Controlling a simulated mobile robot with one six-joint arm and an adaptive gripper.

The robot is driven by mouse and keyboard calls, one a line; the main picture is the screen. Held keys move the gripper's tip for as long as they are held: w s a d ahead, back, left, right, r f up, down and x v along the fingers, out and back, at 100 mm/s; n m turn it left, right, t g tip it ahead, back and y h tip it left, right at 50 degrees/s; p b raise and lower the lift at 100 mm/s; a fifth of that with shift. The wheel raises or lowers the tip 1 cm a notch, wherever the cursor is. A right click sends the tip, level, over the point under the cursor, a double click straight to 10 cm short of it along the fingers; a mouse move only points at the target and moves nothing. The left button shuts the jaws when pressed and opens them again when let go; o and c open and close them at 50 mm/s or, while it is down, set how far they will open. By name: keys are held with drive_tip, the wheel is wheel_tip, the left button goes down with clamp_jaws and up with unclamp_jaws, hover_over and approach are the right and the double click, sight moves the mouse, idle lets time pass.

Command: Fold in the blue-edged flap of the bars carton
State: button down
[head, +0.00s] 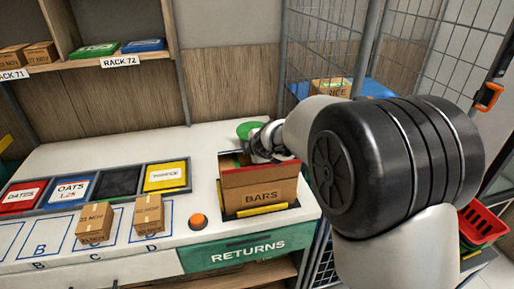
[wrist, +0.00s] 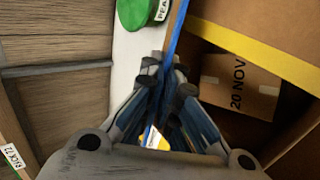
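The bars carton (head: 262,190) stands on the white counter with its open top up. A red-edged flap (head: 258,169) stands along its front and a yellow-edged flap (head: 262,210) hangs low in front. In the wrist view a yellow-edged flap (wrist: 240,45) lies at the upper right. The blue edge (wrist: 178,28) of another flap runs down to my gripper's fingertips. My gripper (head: 262,146) is at the carton's back rim. In the wrist view its fingers (wrist: 167,85) are drawn close together at the blue edge. I cannot tell whether the flap is between them.
A small box marked 20 NOV (wrist: 238,85) lies inside the carton. A green round container (head: 248,129) stands just behind the carton. An orange button (head: 198,221), two small boxes (head: 149,214) and several labelled bins (head: 165,176) are to the left. A wire cage (head: 325,45) stands behind.

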drive_tip(key=c, duration=1.9)
unclamp_jaws()
drive_tip(key=shift+v, duration=6.05)
